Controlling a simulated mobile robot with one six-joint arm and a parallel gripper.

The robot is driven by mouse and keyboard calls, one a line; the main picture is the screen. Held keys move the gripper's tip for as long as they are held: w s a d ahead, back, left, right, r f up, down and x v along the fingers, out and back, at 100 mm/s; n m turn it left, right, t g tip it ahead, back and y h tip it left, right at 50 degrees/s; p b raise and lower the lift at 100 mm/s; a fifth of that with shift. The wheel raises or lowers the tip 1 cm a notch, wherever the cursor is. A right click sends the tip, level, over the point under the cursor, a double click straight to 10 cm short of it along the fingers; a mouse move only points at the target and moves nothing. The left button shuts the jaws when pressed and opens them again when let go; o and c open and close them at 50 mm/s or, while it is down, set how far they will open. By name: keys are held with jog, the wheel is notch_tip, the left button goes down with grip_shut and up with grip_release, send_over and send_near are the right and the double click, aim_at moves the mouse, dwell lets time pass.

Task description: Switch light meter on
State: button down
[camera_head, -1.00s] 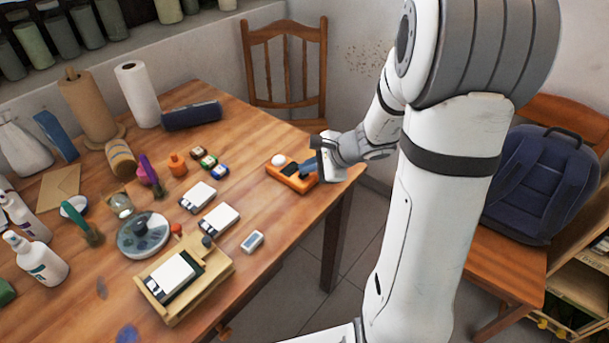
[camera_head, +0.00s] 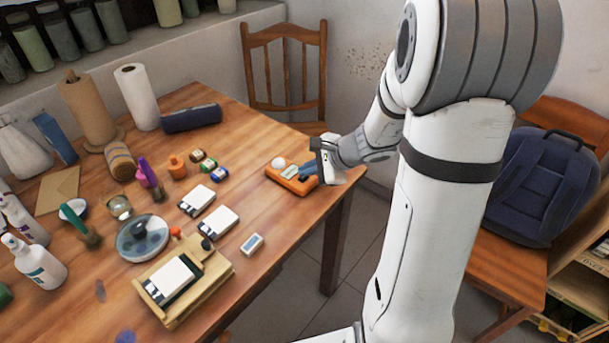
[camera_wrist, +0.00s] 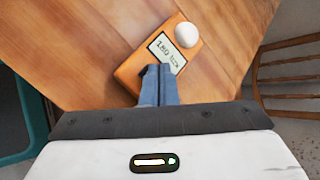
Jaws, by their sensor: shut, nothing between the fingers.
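The light meter (camera_head: 285,177) is an orange box with a white dome, lying on the table near its right corner. In the wrist view the light meter (camera_wrist: 131,71) shows a lit display (camera_wrist: 167,52) with a reading that looks like "180 lx". My gripper (camera_head: 305,172) is at the meter's near right end, with its blue fingers together. In the wrist view my gripper (camera_wrist: 159,70) is shut and empty, its tips over the meter's body just below the display. The fingers hide that part of the meter, and I cannot tell whether they touch it.
The wooden table (camera_head: 255,140) holds a wooden frame box (camera_head: 215,275), white cartridges (camera_head: 218,222), a round clear-lidded dish (camera_head: 142,238) and several bottles to the left. A chair (camera_head: 285,75) stands behind the table. The table around the meter is clear.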

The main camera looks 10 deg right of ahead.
aim_at(307, 180)
jog(key=shift+r, duration=0.35)
notch_tip(307, 180, up, 6)
jog(key=p, duration=0.4)
jog(key=shift+p, duration=0.4)
jog(key=s+a+r+n+g+h+p, duration=0.25)
jog(key=s+a+r+n, duration=0.25)
jog(key=s+r+n, duration=0.4)
jog(key=s+d+r+n+g+h+p, duration=0.1)
jog(key=s+d+r+n+h+p, duration=0.2)
jog(key=s+n, duration=0.5)
jog(key=s+d+r+h, duration=0.1)
jog(key=s, duration=0.2)
jog(key=shift+s+d, duration=0.15)
jog(key=shift+s, duration=0.05)
